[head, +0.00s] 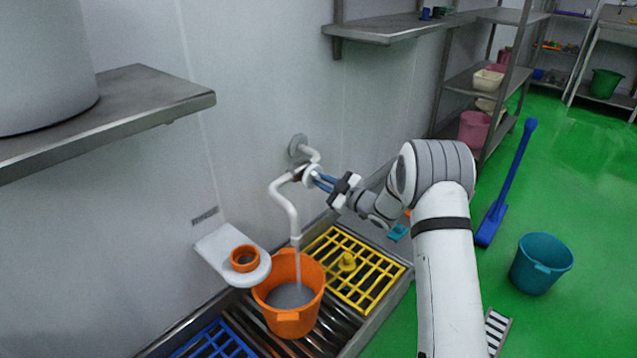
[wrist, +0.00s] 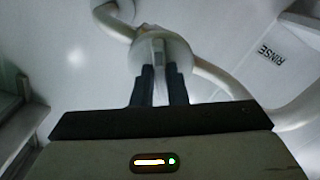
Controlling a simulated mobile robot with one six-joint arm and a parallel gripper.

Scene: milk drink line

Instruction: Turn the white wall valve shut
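The white wall valve (head: 311,174) sits on a white pipe that comes out of the wall. In the wrist view its round body and pale handle (wrist: 159,62) are straight ahead. My gripper (head: 318,181) is at the valve, with its two dark fingers on either side of the handle and close against it. The fingers look shut on the handle; part of it is hidden between them. The white spout (head: 292,212) bends down from the valve. A thin stream (head: 298,264) runs from it into the orange bucket (head: 289,318), which holds greyish liquid.
A white wall bracket with an orange ring (head: 244,258) is left of the bucket. A yellow grate (head: 375,283) and a blue grate (head: 213,343) lie on the metal trough. Steel shelves (head: 150,98) jut from the wall. A teal bucket (head: 541,263) stands on the green floor.

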